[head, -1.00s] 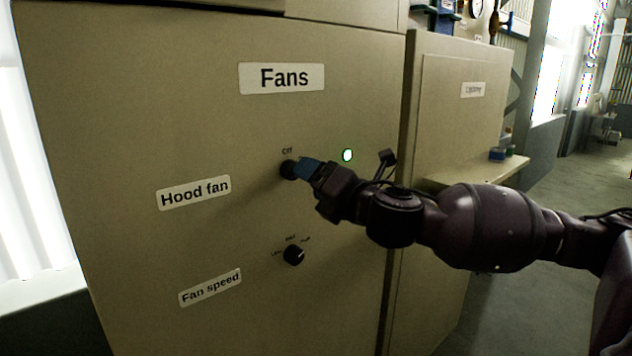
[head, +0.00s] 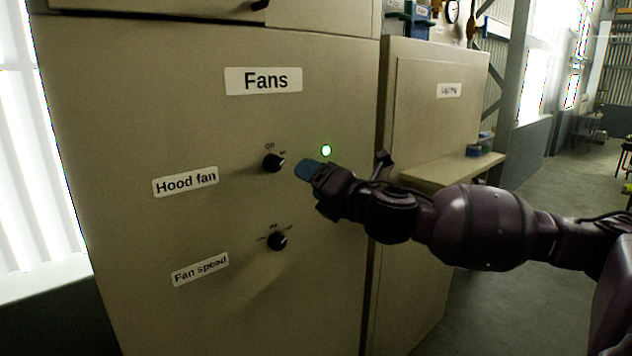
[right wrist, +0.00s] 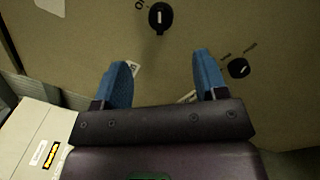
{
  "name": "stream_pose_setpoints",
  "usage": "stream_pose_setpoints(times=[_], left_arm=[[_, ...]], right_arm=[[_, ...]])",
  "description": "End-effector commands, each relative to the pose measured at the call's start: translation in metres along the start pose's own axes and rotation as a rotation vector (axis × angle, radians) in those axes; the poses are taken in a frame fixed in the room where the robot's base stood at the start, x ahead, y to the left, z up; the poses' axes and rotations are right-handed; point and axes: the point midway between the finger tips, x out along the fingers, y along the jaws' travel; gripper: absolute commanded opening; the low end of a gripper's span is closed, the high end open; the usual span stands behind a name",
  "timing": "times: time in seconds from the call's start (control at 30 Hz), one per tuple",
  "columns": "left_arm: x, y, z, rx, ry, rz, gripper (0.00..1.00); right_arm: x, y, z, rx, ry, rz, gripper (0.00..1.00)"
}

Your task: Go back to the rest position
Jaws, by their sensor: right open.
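My right gripper (head: 306,170) has blue fingertips and is just right of the hood fan knob (head: 274,163), apart from it. In the right wrist view the gripper (right wrist: 162,82) is open with nothing between its fingers. The black hood fan knob (right wrist: 161,18) shows there beyond the fingertips. The fan speed knob (head: 278,241) is lower on the same beige panel (head: 130,120); it also shows in the right wrist view (right wrist: 239,68), near the right fingertip. A small green light (head: 326,150) is lit above my gripper. My left gripper is not in view.
A second beige cabinet (head: 440,130) labelled "Lighting" stands to the right. A shelf (head: 455,171) with small blue and green items juts out beside my right arm. Open floor (head: 540,230) lies at the right. A dark handle (head: 260,5) is above the panel.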

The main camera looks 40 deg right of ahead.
Motion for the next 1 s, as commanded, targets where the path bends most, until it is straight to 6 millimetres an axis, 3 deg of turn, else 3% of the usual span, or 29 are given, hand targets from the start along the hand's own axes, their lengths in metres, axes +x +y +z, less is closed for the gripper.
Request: stream_pose_setpoints(times=[0.57,0.87,1.0], left_arm=[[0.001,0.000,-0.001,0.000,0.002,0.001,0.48],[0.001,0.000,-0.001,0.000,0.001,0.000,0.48],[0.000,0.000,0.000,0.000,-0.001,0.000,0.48]], right_arm=[[0.000,0.001,-0.001,0.045,0.004,0.004,0.66],[0.008,-0.001,-0.005,0.351,0.053,0.033,0.66],[0.012,-0.019,-0.022,0.540,0.079,0.022,0.66]])
